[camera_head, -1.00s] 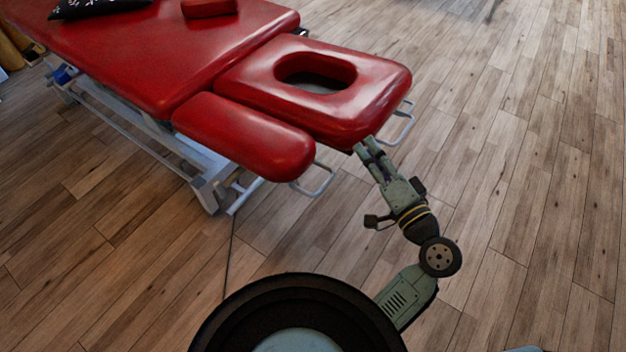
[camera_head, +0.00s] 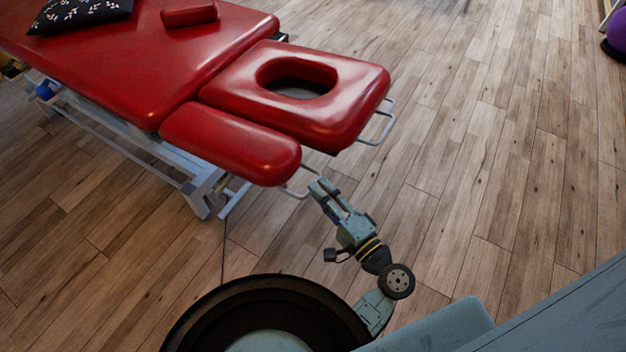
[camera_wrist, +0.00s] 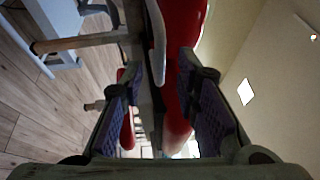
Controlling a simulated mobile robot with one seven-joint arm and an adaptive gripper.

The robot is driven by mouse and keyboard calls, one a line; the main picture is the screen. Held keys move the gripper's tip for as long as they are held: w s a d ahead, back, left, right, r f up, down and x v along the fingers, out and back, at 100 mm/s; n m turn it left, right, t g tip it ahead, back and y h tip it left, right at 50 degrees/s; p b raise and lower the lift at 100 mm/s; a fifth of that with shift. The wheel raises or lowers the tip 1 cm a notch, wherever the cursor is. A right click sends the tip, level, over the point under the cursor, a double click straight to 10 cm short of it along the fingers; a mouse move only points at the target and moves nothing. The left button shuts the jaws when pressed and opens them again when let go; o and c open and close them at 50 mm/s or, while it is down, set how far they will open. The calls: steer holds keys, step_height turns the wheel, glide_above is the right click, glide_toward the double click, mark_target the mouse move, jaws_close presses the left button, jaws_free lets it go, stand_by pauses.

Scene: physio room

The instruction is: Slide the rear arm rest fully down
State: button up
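A red padded arm rest (camera_head: 230,143) sits along the near side of the head section (camera_head: 345,105), which has a face hole. I cannot tell whether this is the rear arm rest; no second one shows clearly. A white loop handle (camera_head: 296,193) sticks out under the arm rest's end. My gripper (camera_head: 324,190) is at this handle, just past the arm rest's end; contact is unclear. In the wrist view, my gripper (camera_wrist: 160,105) is open, its two purple-padded fingers apart. A pale bar (camera_wrist: 156,45) and red padding (camera_wrist: 180,95) show between and beyond them.
The red treatment table (camera_head: 130,65) extends to the upper left on a white frame (camera_head: 198,190), carrying a dark patterned pillow (camera_head: 80,14) and a small red cushion (camera_head: 190,14). Another loop handle (camera_head: 380,128) projects at right. The wooden floor (camera_head: 480,150) at right is clear.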

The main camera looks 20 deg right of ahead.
steer(key=shift+p+x, duration=0.3)
steer(key=shift+x, duration=1.35)
jaws_close()
